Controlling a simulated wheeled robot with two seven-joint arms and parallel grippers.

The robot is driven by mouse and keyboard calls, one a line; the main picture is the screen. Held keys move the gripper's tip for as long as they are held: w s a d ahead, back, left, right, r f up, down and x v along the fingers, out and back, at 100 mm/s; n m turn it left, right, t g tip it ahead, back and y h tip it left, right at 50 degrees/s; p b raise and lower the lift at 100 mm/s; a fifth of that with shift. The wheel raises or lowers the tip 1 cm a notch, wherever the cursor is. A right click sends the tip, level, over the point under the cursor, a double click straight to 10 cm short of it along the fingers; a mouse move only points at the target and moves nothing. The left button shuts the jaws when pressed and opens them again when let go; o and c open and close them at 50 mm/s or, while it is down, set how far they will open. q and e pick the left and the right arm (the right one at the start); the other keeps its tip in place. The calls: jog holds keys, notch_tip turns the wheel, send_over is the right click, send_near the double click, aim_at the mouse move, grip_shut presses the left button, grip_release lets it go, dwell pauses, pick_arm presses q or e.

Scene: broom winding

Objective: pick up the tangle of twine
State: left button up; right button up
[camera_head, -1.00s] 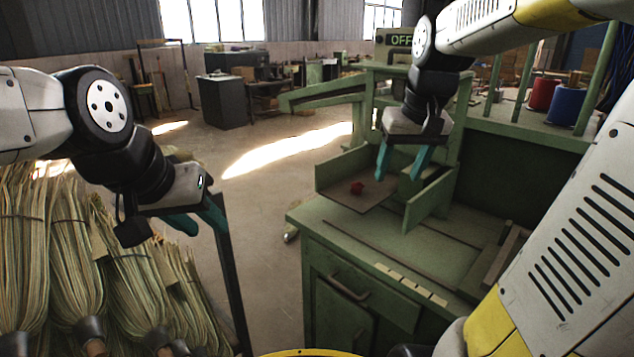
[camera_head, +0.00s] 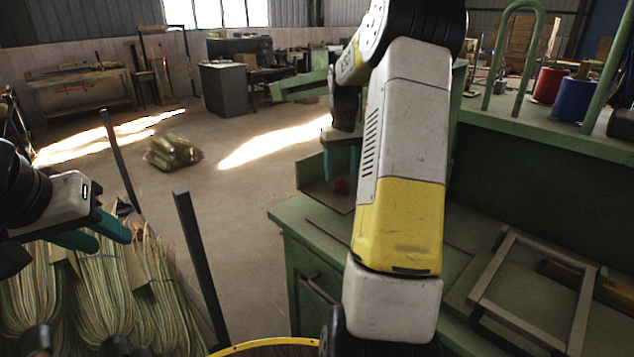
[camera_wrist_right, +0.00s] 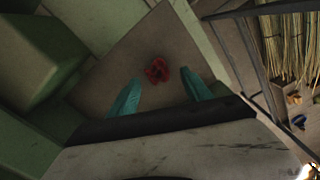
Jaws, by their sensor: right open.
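The tangle of twine is a small red clump (camera_head: 341,187) on the flat tray (camera_head: 318,193) of the green machine. The right wrist view shows the clump (camera_wrist_right: 157,71) lying on the brown tray surface, just beyond my right fingertips and roughly between their lines. My right gripper (camera_wrist_right: 160,88) is open and empty above the tray, apart from the clump. In the head view my right gripper (camera_head: 341,168) is partly hidden by my own right arm. My left gripper (camera_head: 114,238) is open and empty at the left, over the broom bundles.
Bundles of broom straw (camera_head: 75,295) stand at the lower left beside dark upright posts (camera_head: 200,265). The green bench (camera_head: 300,235) holds a wooden frame (camera_head: 530,325) at the right. Red (camera_head: 547,88) and blue (camera_head: 572,98) spools sit on the shelf. A straw bundle (camera_head: 173,152) lies on the open floor.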

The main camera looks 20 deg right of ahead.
aim_at(342, 181)
notch_tip(342, 181, down, 4)
jog(key=shift+s+d+r, duration=0.1)
jog(key=shift+s, duration=0.05)
grip_shut()
jog(key=shift+r, duration=0.1)
dwell(0.3)
